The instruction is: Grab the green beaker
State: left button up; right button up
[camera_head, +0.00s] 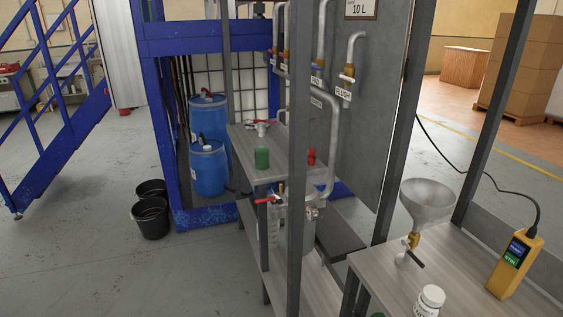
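A small green container (262,158), which looks like the green beaker, stands upright on the upper shelf (247,174) of a grey rack left of the middle. A small red item (311,157) is to its right, past a grey upright post. A bit of another green thing shows at the bottom edge, cut off by the frame, so I cannot tell what it is. Neither of my grippers is in view.
Grey posts (297,120) stand in front of the rack. A nearer bench (395,285) at right holds a funnel (427,200), a white jar (429,300) and a yellow meter (515,264). Blue drums (208,168) and black buckets (151,217) stand left. The floor at front left is clear.

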aim_at(262, 158)
jog(key=i+j+z, duration=0.25)
jog(key=z, duration=0.15)
jog(key=i+j+z, duration=0.15)
jog(key=j+z, duration=0.25)
jog(key=j, duration=0.15)
jog(key=i+j+z, duration=0.1)
jog(key=j, duration=0.45)
jog(key=i+j, duration=0.2)
jog(key=j, duration=0.4)
jog(key=i+j+z, duration=0.15)
jog(key=j, duration=0.45)
jog(key=i+j, duration=0.1)
jog(key=j, duration=0.5)
jog(key=i+j+z, duration=0.15)
jog(key=j, duration=0.45)
jog(key=k, duration=0.05)
